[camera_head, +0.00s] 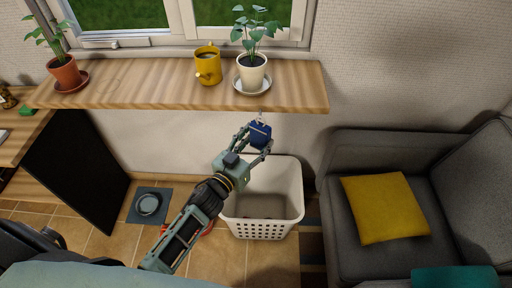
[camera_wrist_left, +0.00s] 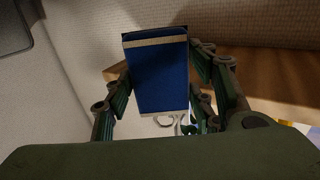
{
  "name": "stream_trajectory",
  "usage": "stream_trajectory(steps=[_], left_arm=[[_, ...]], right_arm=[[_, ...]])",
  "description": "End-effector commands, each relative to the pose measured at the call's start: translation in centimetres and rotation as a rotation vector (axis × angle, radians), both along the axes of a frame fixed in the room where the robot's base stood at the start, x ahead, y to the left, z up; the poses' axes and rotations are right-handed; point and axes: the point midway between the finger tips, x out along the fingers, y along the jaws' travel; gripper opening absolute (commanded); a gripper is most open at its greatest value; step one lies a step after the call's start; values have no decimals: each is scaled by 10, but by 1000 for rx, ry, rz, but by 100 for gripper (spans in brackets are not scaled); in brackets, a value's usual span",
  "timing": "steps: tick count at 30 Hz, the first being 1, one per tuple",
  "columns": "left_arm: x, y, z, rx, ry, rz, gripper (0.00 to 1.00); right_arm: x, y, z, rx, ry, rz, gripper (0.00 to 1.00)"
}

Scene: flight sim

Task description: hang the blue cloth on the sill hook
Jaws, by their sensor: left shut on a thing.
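My left gripper (camera_head: 256,138) is shut on the blue cloth (camera_head: 261,133), just below the front edge of the wooden sill (camera_head: 140,92). In the left wrist view the folded blue cloth (camera_wrist_left: 158,78), with pale bands near its ends, sits between the gripper's fingers (camera_wrist_left: 165,95). A pale hook (camera_head: 260,114) shows small under the sill edge, right above the cloth. Pale curved shapes also show below the cloth in the left wrist view (camera_wrist_left: 165,121). I cannot tell whether the cloth is on the hook. My right gripper is not in view.
On the sill stand a yellow mug (camera_head: 208,67), a plant in a white pot (camera_head: 251,74) and a plant in a terracotta pot (camera_head: 66,75). A white basket (camera_head: 265,229) stands below the gripper. A grey sofa (camera_head: 360,250) is at the right.

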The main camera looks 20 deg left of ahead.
Motion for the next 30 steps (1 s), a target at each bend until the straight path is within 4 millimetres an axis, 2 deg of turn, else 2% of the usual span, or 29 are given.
stream_trajectory(steps=[8,18,30], left_arm=[[19,6,-2,2,-1,0,25],[32,10,-9,-1,0,1,25],[34,11,-11,-1,1,3,25]], right_arm=[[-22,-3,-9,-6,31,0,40],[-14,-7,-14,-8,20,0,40],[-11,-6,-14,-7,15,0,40]])
